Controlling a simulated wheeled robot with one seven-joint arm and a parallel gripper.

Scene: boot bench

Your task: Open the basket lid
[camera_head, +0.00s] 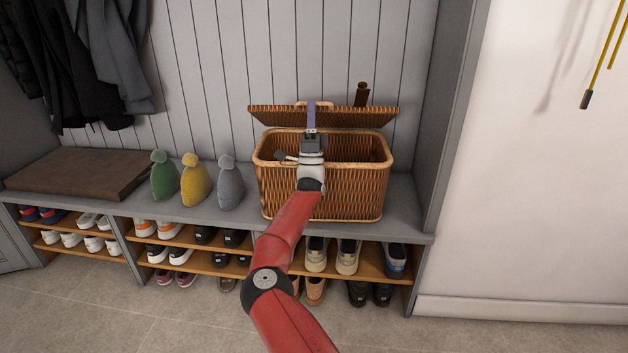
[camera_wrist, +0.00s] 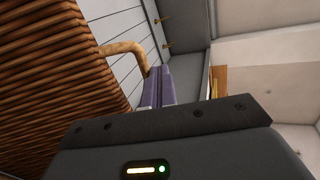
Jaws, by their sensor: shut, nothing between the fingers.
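The wicker basket (camera_head: 345,195) stands on the right part of the bench. Its lid (camera_head: 360,117) is raised at the back, tilted up, and the dark inside shows below it. A pale handle loop (camera_head: 325,104) sits at the lid's upper edge; it also shows in the wrist view (camera_wrist: 122,47), close to my fingers. My gripper (camera_head: 311,103) is shut and empty, its purple fingers upright in front of the lid. In the wrist view the fingers (camera_wrist: 158,86) are together beside the handle and the woven lid (camera_wrist: 45,80) fills the left. Whether they touch it I cannot tell.
A dark brown item (camera_head: 361,94) shows behind the lid. The grey side panel (camera_head: 452,120) rises close on the right. Shoes fill the shelves below.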

